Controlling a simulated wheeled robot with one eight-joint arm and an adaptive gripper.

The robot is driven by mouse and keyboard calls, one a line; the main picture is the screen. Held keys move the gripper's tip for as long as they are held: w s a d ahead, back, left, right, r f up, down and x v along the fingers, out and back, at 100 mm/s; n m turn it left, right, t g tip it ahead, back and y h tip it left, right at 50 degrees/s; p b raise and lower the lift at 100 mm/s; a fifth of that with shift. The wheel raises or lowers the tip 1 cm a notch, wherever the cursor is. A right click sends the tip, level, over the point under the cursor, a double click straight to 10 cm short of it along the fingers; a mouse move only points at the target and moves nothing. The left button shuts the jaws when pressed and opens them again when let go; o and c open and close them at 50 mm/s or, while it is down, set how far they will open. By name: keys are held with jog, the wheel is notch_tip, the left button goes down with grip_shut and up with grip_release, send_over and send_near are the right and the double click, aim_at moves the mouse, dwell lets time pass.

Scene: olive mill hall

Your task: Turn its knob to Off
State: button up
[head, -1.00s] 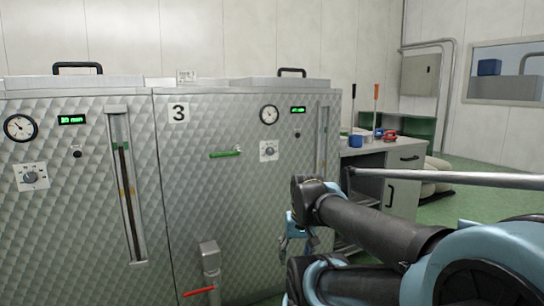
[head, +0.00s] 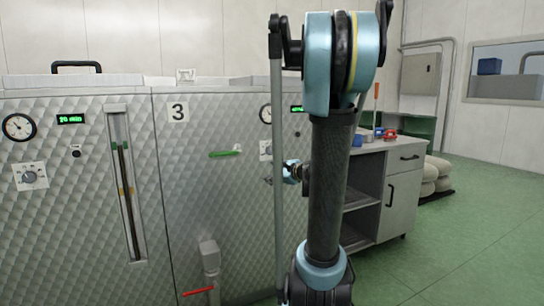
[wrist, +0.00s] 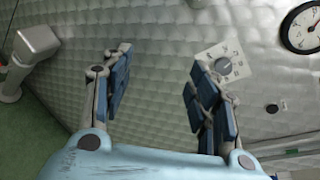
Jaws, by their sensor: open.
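Machine 3 (head: 185,165) has a quilted metal front. Its knob plate (head: 264,150) is partly hidden by my raised arm in the head view. In the wrist view its grey knob (wrist: 223,64) sits on a tilted white plate, just beyond the right fingertip. Which mark the knob points to is too small to tell. My gripper (wrist: 160,62) is open and empty, with the bare panel showing between its fingers. In the head view my gripper (head: 270,180) is near the panel, a little below the knob plate, partly hidden by my arm.
A round gauge (wrist: 302,28) and a small black button (wrist: 272,108) are near the knob. A green lever (head: 224,154) and a red-handled outlet pipe (head: 209,262) stick out of the front. Another knob (head: 30,177) is on the left machine. A bench (head: 402,190) stands to the right.

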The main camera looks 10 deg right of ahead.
aim_at(271, 152)
jog(key=w+d+r+m+t+h, duration=0.2)
jog(key=w+d+r+m+t, duration=0.15)
jog(key=w+d+m, duration=0.45)
jog(key=shift+m+t, duration=0.35)
jog(key=shift+m, duration=0.05)
jog(key=x, duration=1.6)
jog(key=shift+w+a+f, duration=0.1)
jog(key=shift+f, duration=0.3)
jog(key=c, duration=1.1)
